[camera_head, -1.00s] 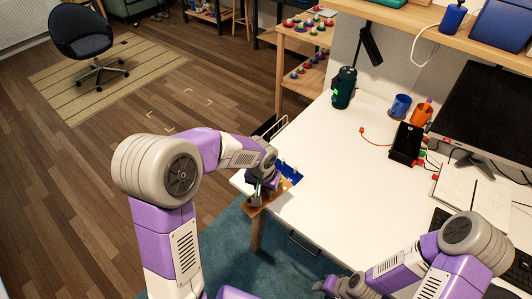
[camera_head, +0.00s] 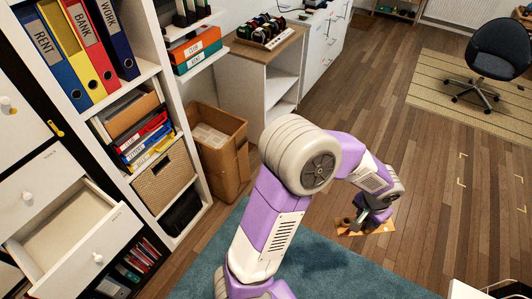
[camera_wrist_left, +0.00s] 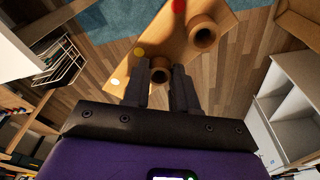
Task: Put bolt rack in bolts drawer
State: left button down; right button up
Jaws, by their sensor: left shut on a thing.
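The bolt rack (camera_head: 381,227) is a light wooden board with brown round cups. My left gripper (camera_head: 358,221) is shut on it and holds it in the air right of the head view's middle. In the left wrist view the rack (camera_wrist_left: 180,35) lies across the fingertips (camera_wrist_left: 160,88), with red, yellow and white dots and two round cups. An open white drawer (camera_head: 68,232) sticks out of the cabinet at the lower left of the head view. It looks empty, and I cannot read a label on it. The gripper is well to its right. My right gripper is out of view.
Other white drawers (camera_head: 25,195) around the open one are shut. A shelf with binders (camera_head: 88,45) and a wicker basket (camera_head: 163,180) stands beside them. A cardboard box (camera_head: 218,150) is on the floor. Blue carpet (camera_head: 320,265) lies between drawer and gripper.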

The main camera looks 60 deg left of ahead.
aim_at(81, 238)
jog(key=k, duration=1.85)
jog(key=u, duration=0.4)
